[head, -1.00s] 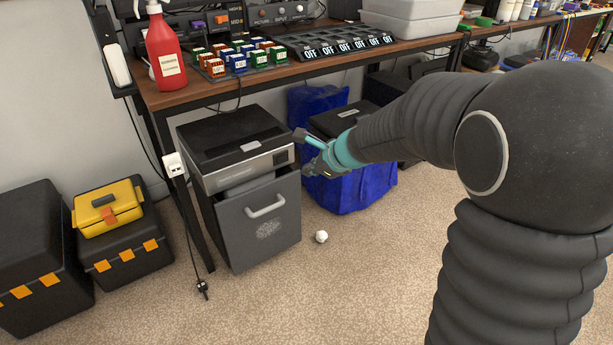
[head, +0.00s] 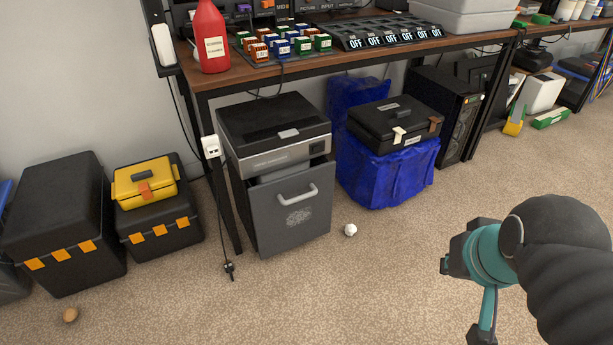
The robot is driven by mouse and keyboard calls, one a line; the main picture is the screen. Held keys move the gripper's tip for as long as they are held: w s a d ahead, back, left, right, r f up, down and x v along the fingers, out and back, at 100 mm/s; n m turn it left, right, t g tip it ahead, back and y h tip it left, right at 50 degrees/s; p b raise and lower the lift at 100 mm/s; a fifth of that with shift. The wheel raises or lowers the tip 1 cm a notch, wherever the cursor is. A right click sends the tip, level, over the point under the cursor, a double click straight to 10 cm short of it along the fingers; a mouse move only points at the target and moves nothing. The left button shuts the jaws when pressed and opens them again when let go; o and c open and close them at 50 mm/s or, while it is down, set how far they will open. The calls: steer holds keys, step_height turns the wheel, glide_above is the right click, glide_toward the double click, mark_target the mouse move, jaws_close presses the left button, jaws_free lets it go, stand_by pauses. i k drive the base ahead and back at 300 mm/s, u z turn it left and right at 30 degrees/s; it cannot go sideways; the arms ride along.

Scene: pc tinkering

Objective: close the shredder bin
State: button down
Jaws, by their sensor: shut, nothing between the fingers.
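The shredder (head: 272,132) stands on the carpet under the desk, with a black top and a silver front strip. Its grey bin (head: 291,215), with a light bar handle (head: 298,195), sits below. A dark gap shows between the bin's top edge and the shredder head, and the bin front stands slightly forward of the head. My gripper (head: 446,264) is at the lower right, well apart from the bin, over open carpet. It is shut and empty; its fingers show only in part.
A crumpled white ball (head: 350,230) lies on the carpet right of the bin. A blue-wrapped box (head: 385,180) with a black case (head: 395,122) on it stands to the right. A desk leg (head: 222,185) and hanging cable are close left. Carpet in front is clear.

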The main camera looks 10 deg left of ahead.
mark_target(289, 212)
steer(key=z, duration=1.55)
steer(key=k, duration=0.4)
steer(key=u, duration=1.15)
